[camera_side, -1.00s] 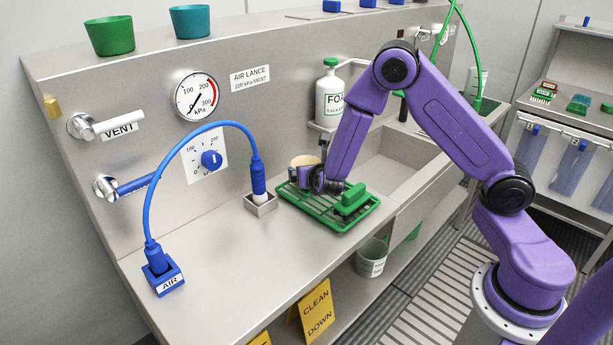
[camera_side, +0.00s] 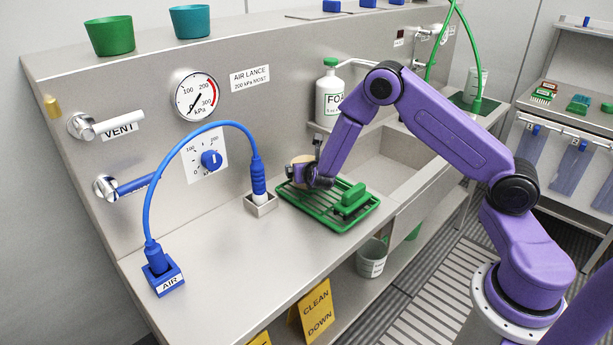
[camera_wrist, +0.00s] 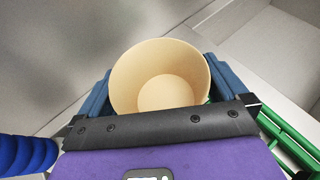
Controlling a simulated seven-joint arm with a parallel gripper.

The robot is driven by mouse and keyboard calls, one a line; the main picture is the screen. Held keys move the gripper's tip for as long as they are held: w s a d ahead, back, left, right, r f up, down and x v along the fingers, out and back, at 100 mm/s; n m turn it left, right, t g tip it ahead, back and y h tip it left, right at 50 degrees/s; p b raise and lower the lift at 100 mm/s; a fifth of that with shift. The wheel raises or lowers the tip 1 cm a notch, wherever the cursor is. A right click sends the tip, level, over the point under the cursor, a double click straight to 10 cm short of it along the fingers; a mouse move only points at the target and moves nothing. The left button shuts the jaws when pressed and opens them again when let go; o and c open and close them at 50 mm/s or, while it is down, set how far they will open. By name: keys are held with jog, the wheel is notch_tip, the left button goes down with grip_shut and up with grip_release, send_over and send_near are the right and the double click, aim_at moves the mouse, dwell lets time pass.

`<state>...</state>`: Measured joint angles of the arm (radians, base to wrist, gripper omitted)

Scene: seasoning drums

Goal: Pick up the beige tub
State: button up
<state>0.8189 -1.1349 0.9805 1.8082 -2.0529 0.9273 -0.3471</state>
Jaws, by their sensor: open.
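The beige tub (camera_side: 302,160) stands upright at the back left end of the green rack in the side view, partly hidden by my gripper. In the wrist view the beige tub (camera_wrist: 160,72) is seen from above, round, open and empty. My gripper (camera_wrist: 157,82) is open, with one blue finger on each side of the tub. I cannot tell whether the fingers touch its wall. In the side view my gripper (camera_side: 309,174) is low over the rack, at the tub.
The green rack (camera_side: 318,212) also carries a green brush-like block (camera_side: 350,198). A blue hose plug in a metal holder (camera_side: 261,205) stands just left. A white foam bottle (camera_side: 330,92) is behind, and the sink basin (camera_side: 385,150) is to the right.

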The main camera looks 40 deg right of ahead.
jog(key=c, duration=0.8)
